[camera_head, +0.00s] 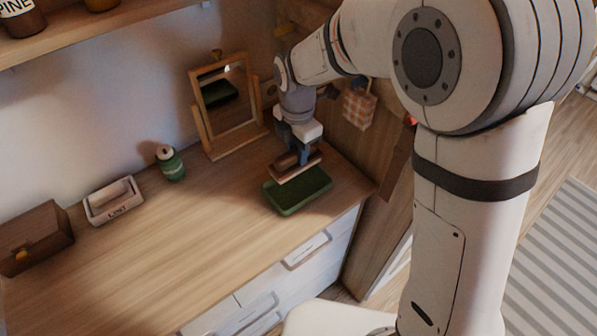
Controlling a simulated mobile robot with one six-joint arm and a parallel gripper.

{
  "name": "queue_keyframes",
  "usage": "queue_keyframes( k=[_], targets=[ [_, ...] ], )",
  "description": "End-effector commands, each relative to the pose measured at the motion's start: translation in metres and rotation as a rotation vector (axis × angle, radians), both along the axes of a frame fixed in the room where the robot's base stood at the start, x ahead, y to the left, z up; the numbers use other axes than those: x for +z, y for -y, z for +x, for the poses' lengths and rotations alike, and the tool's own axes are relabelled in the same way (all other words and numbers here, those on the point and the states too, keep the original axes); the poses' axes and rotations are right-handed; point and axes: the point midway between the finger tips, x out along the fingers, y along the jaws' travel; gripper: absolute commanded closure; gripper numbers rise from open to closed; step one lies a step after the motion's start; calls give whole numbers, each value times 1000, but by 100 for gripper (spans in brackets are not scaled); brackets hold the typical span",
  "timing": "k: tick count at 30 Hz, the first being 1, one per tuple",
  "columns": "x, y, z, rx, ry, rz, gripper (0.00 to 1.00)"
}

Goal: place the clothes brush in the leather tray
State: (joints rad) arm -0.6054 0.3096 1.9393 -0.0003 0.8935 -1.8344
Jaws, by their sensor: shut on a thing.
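The clothes brush (295,168) is a brown block with a paler underside, held level in my gripper (296,157). My gripper points down and is shut on the brush; its fingertips are partly hidden. The leather tray (299,204) is a shallow green rectangular tray at the right end of the wooden dresser top. The brush is over the back part of the tray and appears a little above it. I cannot tell the exact gap.
A tilting mirror (225,102) stands behind the tray. A green jar (171,164), a white box (113,201) and a brown wooden box (35,238) line the wall side. The front middle of the dresser top (180,260) is clear. A checked pouch (359,106) hangs at right.

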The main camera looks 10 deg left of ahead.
Motion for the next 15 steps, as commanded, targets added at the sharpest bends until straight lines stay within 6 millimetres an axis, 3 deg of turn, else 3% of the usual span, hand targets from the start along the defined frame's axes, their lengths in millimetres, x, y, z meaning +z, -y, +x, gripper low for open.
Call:
queue_keyframes(
  k=[3, 11, 15],
  targets=[
    [-24, 0, 0, 0, -3, -2, 94],
    [-49, 1, 0, -1, -2, -1, 94],
    [-72, 1, 0, -1, -3, -2, 94]
  ],
)
